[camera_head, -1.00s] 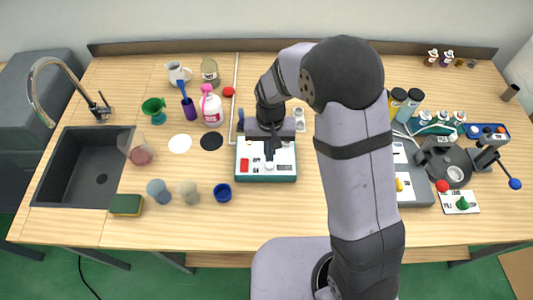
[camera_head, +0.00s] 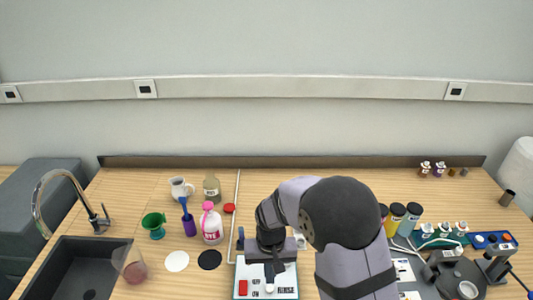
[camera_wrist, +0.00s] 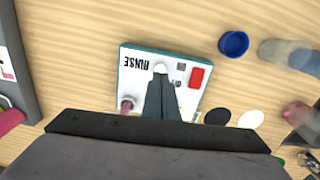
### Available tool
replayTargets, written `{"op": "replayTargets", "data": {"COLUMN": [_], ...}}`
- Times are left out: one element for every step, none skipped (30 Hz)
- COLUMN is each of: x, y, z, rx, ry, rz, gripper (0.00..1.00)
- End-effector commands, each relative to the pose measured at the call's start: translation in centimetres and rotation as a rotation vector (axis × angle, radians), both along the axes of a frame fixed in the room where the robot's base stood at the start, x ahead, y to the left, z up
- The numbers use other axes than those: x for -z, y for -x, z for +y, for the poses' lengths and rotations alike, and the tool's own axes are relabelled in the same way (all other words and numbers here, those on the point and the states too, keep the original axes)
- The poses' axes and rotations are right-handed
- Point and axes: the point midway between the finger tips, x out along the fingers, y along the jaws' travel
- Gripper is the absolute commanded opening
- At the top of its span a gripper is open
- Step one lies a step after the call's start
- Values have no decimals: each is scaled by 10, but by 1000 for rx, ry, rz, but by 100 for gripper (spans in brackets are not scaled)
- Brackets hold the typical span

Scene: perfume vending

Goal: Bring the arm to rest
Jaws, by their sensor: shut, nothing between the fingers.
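My gripper (camera_head: 271,275) is over the white-topped teal-edged panel (camera_head: 254,267) near the bottom middle of the head view. In the wrist view my gripper (camera_wrist: 161,75) points down at the panel (camera_wrist: 136,85), its dark fingers together with nothing between them. The panel carries the word RINSE, a red button (camera_wrist: 196,77) and a small white knob by the fingertips. I cannot tell whether the fingertips touch that knob.
Left of my arm stand a pink-topped bottle (camera_head: 212,227), a purple cup (camera_head: 189,225), a green funnel (camera_head: 154,224) and the sink (camera_head: 68,262). Jars (camera_head: 397,216) and a blue tray (camera_head: 488,240) stand right. A blue cap (camera_wrist: 233,44) lies near the panel.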

Motion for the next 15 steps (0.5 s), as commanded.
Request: {"op": "replayTargets", "data": {"x": [0,0,4,8,11,16,19,20,19,17,14,10,5,1,-5], "y": [1,3,13,23,33,46,57,69,84,95,106,118,127,135,144], "z": [0,-1,-5,-9,-12,-17,-22,-26,-31,-36,-41,-48,-54,-59,-66], "rx": [-36,-62,-103,-127,-147,-171,-188,-205,-228,-243,-256,-262,-263,-261,-255], "ry": [1,3,11,18,24,32,37,41,46,48,50,50,49,48,46], "rz": [5,11,37,60,83,115,139,160,188,206,221,235,243,248,251], "gripper": [0,0,0,0,0,0,0,0,0,0,0,0,0,0,0]}}
